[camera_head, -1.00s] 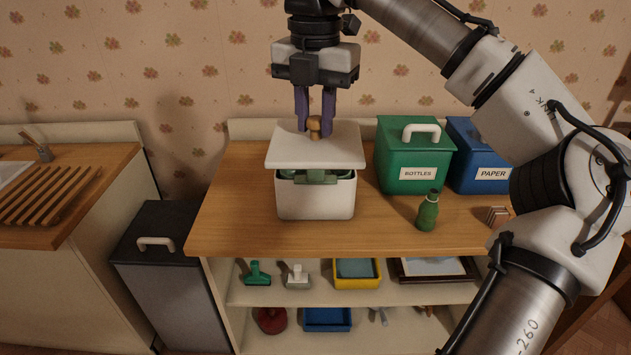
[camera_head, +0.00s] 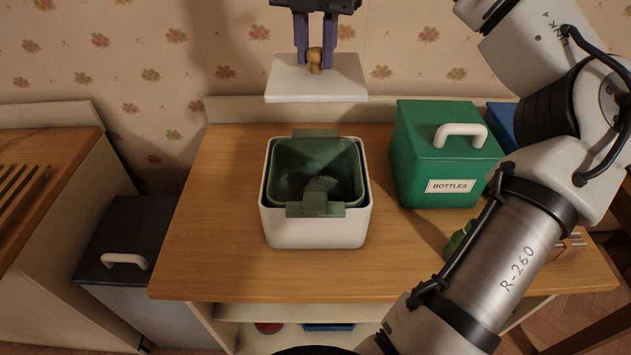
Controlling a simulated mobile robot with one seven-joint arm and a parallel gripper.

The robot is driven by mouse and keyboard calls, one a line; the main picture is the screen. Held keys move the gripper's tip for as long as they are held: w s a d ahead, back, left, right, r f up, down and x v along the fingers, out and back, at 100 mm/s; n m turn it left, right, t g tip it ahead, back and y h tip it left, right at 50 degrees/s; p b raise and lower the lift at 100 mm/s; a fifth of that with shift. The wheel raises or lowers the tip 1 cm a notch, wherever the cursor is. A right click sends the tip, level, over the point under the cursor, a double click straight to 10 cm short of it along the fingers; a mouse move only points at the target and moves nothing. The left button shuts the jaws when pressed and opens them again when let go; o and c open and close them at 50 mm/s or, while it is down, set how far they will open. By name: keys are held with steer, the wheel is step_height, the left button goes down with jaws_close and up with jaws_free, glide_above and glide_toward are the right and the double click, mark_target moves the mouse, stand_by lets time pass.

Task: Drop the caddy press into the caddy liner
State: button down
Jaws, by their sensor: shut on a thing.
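My gripper (camera_head: 315,50) is shut on the wooden knob of a white square lid (camera_head: 290,80), holding it level in the air behind and above the caddy. The white caddy (camera_head: 315,230) stands open on the wooden cabinet top. The green caddy liner (camera_head: 318,160) sits inside it, with flat tabs over the front and back rims. A darker green rounded shape (camera_head: 322,184) shows low inside the liner; I cannot tell what it is. Nothing else in view can be clearly told as the caddy press; the held lid may be it.
A green bottles bin (camera_head: 445,155) stands right of the caddy, with a blue bin (camera_head: 502,125) behind my arm. A green bottle (camera_head: 458,240) is partly hidden by my arm. A dark bin (camera_head: 125,240) stands left of the cabinet. The wooden top (camera_head: 215,220) left of the caddy is clear.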

steer(key=shift+f+b, duration=0.75)
steer(key=shift+f, duration=9.2)
steer(key=shift+f, duration=0.25)
steer(key=shift+f, duration=0.35)
steer(key=c, duration=1.2)
jaws_free()
steer(key=shift+o, duration=0.2)
steer(key=shift+r, duration=0.1)
step_height(320, 180, up, 13)
